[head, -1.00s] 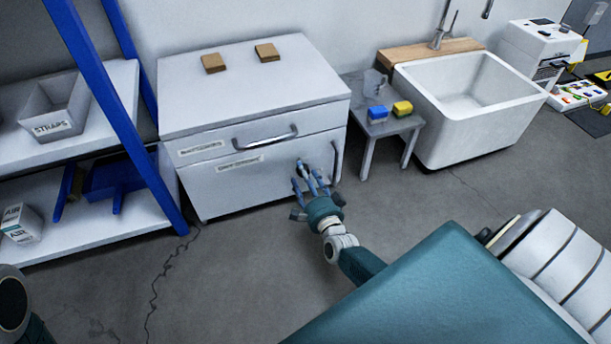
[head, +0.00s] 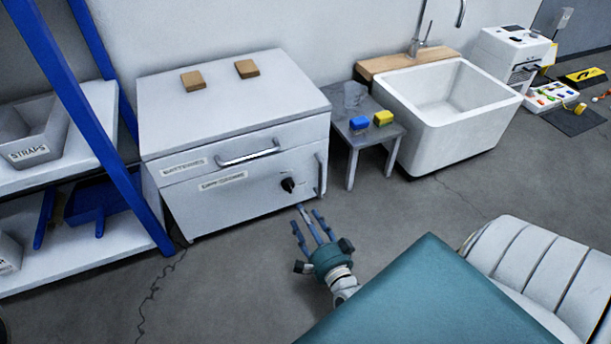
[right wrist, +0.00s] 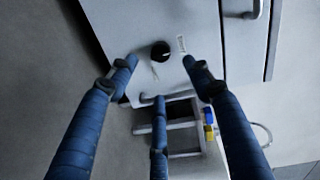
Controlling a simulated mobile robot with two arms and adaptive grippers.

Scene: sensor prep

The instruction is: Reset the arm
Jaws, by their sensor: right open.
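My right gripper (head: 314,220) is in the head view, in front of and below the white cabinet (head: 240,200). Its blue fingers are spread open with nothing between them, apart from the black knob (head: 288,185) on the cabinet's lower door. In the right wrist view the open fingers (right wrist: 160,76) frame the cabinet front, with the knob (right wrist: 160,51) beyond them. The lower door and the upper drawer (head: 240,150) look shut. My left gripper is not in view.
A small grey table (head: 367,140) with a blue block (head: 359,124) and a yellow block (head: 383,118) stands right of the cabinet. A white sink (head: 430,135) is beyond it. A blue-framed shelf (head: 90,100) is at left. The floor around my gripper is clear.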

